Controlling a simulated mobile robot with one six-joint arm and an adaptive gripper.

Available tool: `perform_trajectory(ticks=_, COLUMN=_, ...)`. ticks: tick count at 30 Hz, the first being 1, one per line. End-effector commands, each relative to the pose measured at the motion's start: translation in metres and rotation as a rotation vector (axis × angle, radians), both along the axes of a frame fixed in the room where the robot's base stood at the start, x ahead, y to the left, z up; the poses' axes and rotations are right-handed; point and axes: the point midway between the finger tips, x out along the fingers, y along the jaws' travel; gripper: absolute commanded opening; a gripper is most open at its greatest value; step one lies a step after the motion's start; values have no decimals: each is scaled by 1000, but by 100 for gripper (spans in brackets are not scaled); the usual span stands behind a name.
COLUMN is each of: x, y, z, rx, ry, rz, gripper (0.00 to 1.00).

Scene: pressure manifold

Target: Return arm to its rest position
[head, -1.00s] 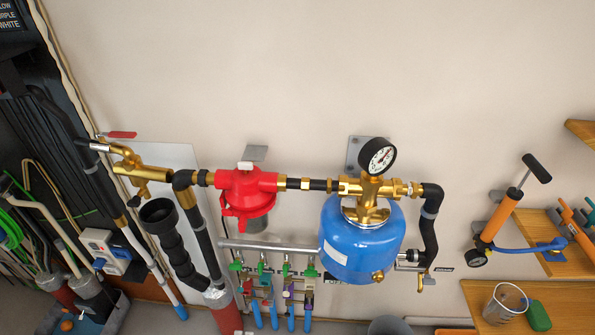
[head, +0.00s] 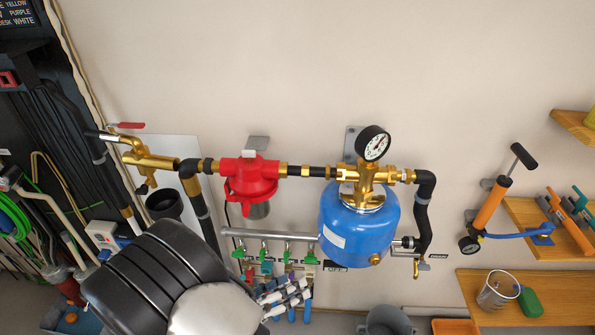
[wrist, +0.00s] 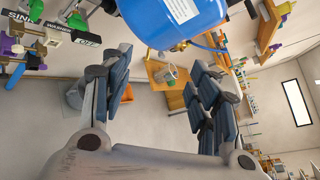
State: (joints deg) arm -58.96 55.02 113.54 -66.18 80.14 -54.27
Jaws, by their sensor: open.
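My gripper (head: 286,291) shows at the lower middle of the head view, below the manifold, with my dark arm link to its left. In the wrist view my gripper (wrist: 163,68) has its two jointed fingers wide apart, with nothing held between them. The blue pressure tank (head: 358,232) hangs on the wall to the right, and its lower part (wrist: 172,16) shows at the top of the wrist view. A gauge (head: 373,143) sits above the tank. The red filter housing (head: 250,183) and brass valve (head: 150,160) are to the left.
Small green-handled valves (head: 265,254) hang on the grey manifold bar close to my gripper. An orange hand pump (head: 492,204) is on the wall at right. A wooden shelf (head: 555,292) holds a clear jug (head: 497,291) and green block (head: 531,302). The upper wall is bare.

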Motion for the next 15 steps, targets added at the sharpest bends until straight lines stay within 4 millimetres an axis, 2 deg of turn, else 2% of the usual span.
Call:
perform_trajectory(ticks=1, x=2, y=-18, z=20, rx=92, ry=-42, rz=-105, gripper=55)
perform_trajectory(ticks=6, x=-12, y=-72, z=69, rx=381, ry=-201, rz=-453, gripper=55)
perform_trajectory(ticks=12, x=-43, y=-122, z=114, rx=702, ry=-430, rz=-859, gripper=55)
perform_trajectory(ticks=15, x=-62, y=-139, z=132, rx=857, ry=-559, rz=-1061, gripper=55)
